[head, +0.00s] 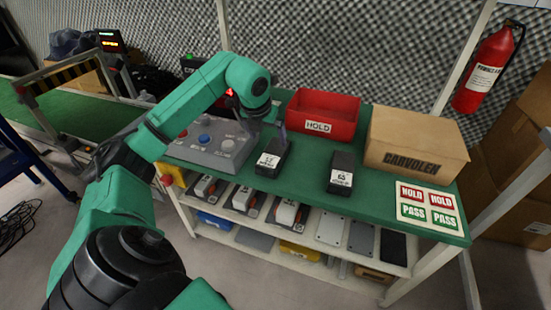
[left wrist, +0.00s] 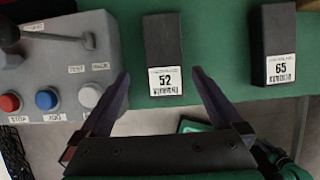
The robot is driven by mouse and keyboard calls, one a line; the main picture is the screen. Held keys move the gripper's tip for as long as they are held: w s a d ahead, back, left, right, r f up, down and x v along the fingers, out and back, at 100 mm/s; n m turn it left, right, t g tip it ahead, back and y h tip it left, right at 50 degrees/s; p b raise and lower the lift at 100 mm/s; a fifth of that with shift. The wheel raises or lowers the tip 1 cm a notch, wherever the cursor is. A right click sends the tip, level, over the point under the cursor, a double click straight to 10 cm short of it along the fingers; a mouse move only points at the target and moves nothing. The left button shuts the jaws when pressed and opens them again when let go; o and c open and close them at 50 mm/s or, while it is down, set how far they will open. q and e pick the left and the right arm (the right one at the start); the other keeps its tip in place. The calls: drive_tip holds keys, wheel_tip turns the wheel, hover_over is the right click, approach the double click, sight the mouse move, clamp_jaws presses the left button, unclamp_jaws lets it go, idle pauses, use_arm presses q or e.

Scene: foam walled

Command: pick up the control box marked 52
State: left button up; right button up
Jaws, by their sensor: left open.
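The control box marked 52 (left wrist: 163,45) is a dark block with a white label on its near end. It lies on the green bench top and also shows in the head view (head: 272,157). My left gripper (left wrist: 160,75) is open, with one finger on each side of the line to the box's labelled end. In the head view my left gripper (head: 265,125) hangs just over the box and hides part of its far end. Nothing is seen between the fingers except the label end of the box. My right gripper is not in view.
A similar dark box marked 65 (head: 342,172) lies to the right. A grey control panel (head: 213,142) with buttons and a lever stands close on the left. Behind are a red HOLD bin (head: 322,112) and a cardboard box (head: 414,143). HOLD and PASS labels (head: 428,206) lie at right.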

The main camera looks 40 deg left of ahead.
sight(273, 152)
use_arm(q)
drive_tip(key=x, duration=0.8)
drive_tip(key=shift+d+f+b, duration=0.25)
drive_tip(key=shift+f+b, duration=0.05)
drive_tip(key=shift+b, duration=0.1)
drive_tip(key=shift+r, duration=0.15)
drive_tip(key=c, duration=1.6)
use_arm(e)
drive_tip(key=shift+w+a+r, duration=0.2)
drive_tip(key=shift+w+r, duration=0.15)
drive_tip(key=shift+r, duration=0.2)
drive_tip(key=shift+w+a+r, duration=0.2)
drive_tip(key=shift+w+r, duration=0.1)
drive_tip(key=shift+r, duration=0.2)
